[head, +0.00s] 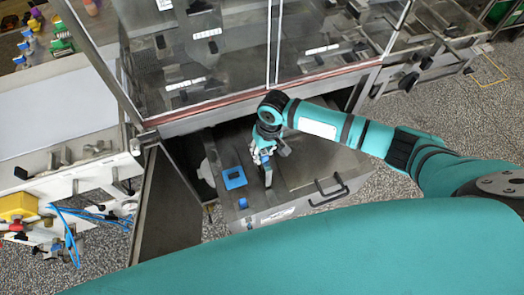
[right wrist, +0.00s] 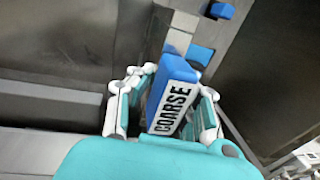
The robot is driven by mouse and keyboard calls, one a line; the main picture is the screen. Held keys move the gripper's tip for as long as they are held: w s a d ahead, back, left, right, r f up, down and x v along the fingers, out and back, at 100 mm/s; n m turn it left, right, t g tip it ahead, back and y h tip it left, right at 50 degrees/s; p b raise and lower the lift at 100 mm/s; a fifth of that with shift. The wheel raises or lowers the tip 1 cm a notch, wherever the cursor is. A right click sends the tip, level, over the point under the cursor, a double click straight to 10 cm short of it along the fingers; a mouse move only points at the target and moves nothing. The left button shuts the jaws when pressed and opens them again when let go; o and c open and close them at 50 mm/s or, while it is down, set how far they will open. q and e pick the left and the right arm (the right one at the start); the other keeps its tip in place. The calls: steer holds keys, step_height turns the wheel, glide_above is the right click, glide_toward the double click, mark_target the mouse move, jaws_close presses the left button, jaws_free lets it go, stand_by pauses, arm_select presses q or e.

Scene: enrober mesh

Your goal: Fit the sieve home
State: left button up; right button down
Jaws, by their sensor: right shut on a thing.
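My right gripper (head: 265,158) is over the grey metal cabinet top in the head view. In the right wrist view its white and teal fingers (right wrist: 163,108) are shut on a blue block (right wrist: 172,92) with a white label reading COARSE. I take this block to be part of the sieve; the rest of it is mostly hidden. A blue square frame (head: 234,178) sits on the cabinet top just left of the gripper, apart from it. Whether the held block touches the cabinet is unclear. My left gripper is not in view.
The grey cabinet (head: 305,165) has a dark bar handle (head: 328,190) to the right and a small blue part (head: 243,203) near its front edge. An open metal door (head: 166,210) stands left. Clear glazed guards (head: 220,45) rise behind. A yellow bin (head: 18,206) is far left.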

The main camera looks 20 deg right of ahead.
mark_target(262, 170)
steer(key=shift+f+b, duration=1.45)
steer(key=shift+f, duration=1.8)
steer(key=shift+f+b, duration=1.5)
steer(key=shift+f, duration=1.2)
steer(key=shift+s+d+f+b, duration=0.1)
steer(key=shift+s+f+b, duration=0.2)
steer(key=shift+f, duration=0.15)
steer(key=shift+s+f+b, duration=0.25)
steer(key=shift+f+b, duration=0.05)
steer(key=shift+f, duration=0.3)
steer(key=c, duration=1.6)
jaws_free()
steer(key=o, duration=0.5)
steer(key=shift+w+f, duration=0.15)
steer(key=shift+w, duration=0.25)
